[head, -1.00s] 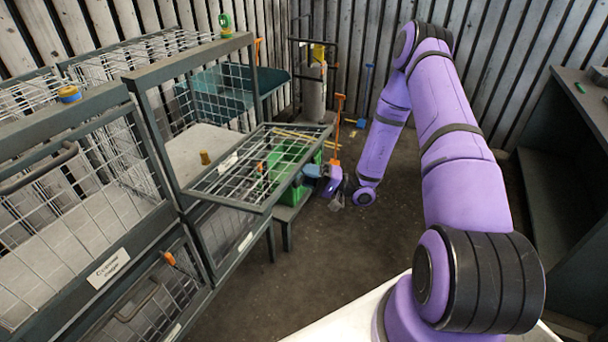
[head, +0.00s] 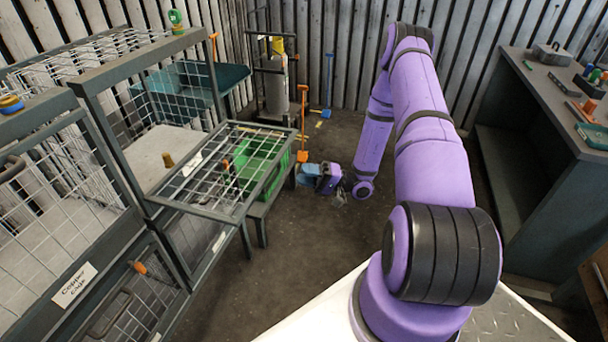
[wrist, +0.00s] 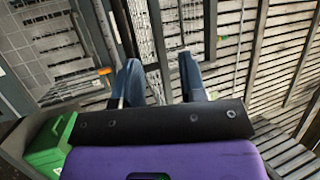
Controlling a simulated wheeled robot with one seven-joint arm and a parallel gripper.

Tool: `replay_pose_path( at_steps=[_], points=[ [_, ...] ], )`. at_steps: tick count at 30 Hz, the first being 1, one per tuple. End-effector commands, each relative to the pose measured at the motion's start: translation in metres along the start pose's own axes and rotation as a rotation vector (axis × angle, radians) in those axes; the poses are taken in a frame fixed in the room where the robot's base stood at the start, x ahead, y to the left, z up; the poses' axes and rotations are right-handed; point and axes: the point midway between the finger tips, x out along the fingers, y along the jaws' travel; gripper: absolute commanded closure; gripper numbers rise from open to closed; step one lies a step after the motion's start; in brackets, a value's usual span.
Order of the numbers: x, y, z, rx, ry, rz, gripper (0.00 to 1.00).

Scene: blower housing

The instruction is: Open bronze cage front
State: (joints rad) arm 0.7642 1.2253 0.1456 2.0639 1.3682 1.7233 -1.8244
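A wire-mesh front panel (head: 243,149) of the middle cage is swung out and lies nearly level, with a small pale label (head: 192,163) on it too small to read. I take this to be the bronze cage front. The cage opening behind it is uncovered and shows a pale floor (head: 163,150). My gripper (head: 306,172) is low, just right of the panel's outer edge and seemingly apart from it. In the wrist view its two blue-grey fingers (wrist: 159,72) are spread, with nothing visible held between them.
A closed cage front with a "Copper cage" label (head: 74,285) is at the left. A green crate (head: 262,165) sits behind and below the panel. An orange-handled tool (head: 303,120) and a gas cylinder (head: 279,90) stand behind. A workbench (head: 540,100) is at right; floor between is clear.

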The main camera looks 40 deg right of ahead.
Motion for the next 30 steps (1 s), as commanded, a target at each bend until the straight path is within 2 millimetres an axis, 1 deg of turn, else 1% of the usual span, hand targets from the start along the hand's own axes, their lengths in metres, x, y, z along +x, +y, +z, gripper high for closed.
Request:
replay_pose_path(
  at_steps=[1, 2, 5, 12, 15, 17, 20, 23, 26, 30],
  points=[
    [0.0, 0.0, 0.0, 0.0, 0.0, -0.001, 0.73],
    [0.0, 0.001, 0.0, 0.0, 0.0, -0.003, 0.75],
    [-0.002, 0.01, 0.001, -0.004, -0.003, -0.024, 0.75],
    [-0.008, 0.051, 0.007, -0.044, -0.004, -0.136, 0.75],
    [-0.009, 0.063, 0.008, -0.062, -0.002, -0.171, 0.75],
    [-0.01, 0.068, 0.009, -0.072, 0.0, -0.185, 0.75],
    [-0.008, 0.071, 0.009, -0.08, -0.001, -0.196, 0.75],
    [-0.001, 0.07, 0.009, -0.082, -0.002, -0.198, 0.75],
    [0.012, 0.067, 0.009, -0.081, -0.005, -0.199, 0.75],
    [0.036, 0.062, 0.01, -0.08, -0.005, -0.199, 0.75]
  ],
)
